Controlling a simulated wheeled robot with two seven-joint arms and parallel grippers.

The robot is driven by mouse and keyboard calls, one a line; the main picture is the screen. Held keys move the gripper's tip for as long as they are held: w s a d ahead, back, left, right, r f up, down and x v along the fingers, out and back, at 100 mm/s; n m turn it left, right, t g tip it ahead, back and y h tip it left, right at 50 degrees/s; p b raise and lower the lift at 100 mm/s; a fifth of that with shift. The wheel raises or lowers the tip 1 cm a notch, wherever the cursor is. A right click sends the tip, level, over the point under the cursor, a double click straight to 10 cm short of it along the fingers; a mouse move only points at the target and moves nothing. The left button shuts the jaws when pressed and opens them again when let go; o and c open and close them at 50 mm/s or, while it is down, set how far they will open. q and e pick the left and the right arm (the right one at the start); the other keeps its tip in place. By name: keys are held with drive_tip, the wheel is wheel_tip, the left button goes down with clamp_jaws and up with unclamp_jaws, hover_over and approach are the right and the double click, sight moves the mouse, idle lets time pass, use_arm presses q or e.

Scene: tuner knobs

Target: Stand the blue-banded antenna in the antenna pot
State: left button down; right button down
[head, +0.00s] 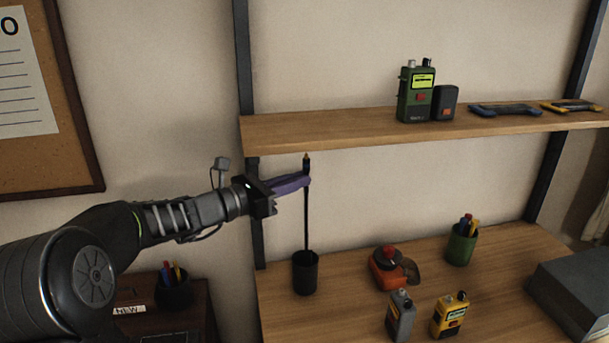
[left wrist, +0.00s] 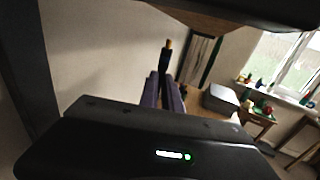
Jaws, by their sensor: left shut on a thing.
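A thin black antenna (head: 306,215) with a tan tip stands upright. No blue band can be made out on it. My left gripper (head: 306,181), with purple fingers, is shut on the antenna near its top. The left wrist view also shows the antenna's tan-tipped top (left wrist: 167,56) rising between the fingers (left wrist: 164,92). My right gripper is not in view.
A wooden shelf (head: 400,128) overhangs the desk, carrying a green radio (head: 416,95). On the desk (head: 345,318) are a red-orange item (head: 388,268), a grey radio (head: 401,318), a yellow radio (head: 450,315) and a green pen pot (head: 461,246). A dark upright post (head: 245,60) stands near my left gripper.

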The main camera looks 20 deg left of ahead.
use_arm(q)
drive_tip(key=shift+s, duration=0.1)
drive_tip(key=b, duration=0.5)
hover_over(305, 229)
drive_tip(key=v, duration=0.2)
drive_tip(key=shift+s+a+f, duration=0.1)
drive_tip(key=shift+f, duration=1.45)
drive_tip(key=shift+s+a+f, duration=0.1)
drive_tip(key=shift+f, duration=1.45)
wheel_tip(305, 229, down, 8)
drive_tip(key=b, duration=0.6)
drive_tip(key=shift+r+b, duration=0.2)
drive_tip(key=shift+b, duration=0.1)
drive_tip(key=c, duration=1.5)
unclamp_jaws()
drive_tip(key=shift+b+v, duration=0.45)
drive_tip(key=shift+v, duration=3.35)
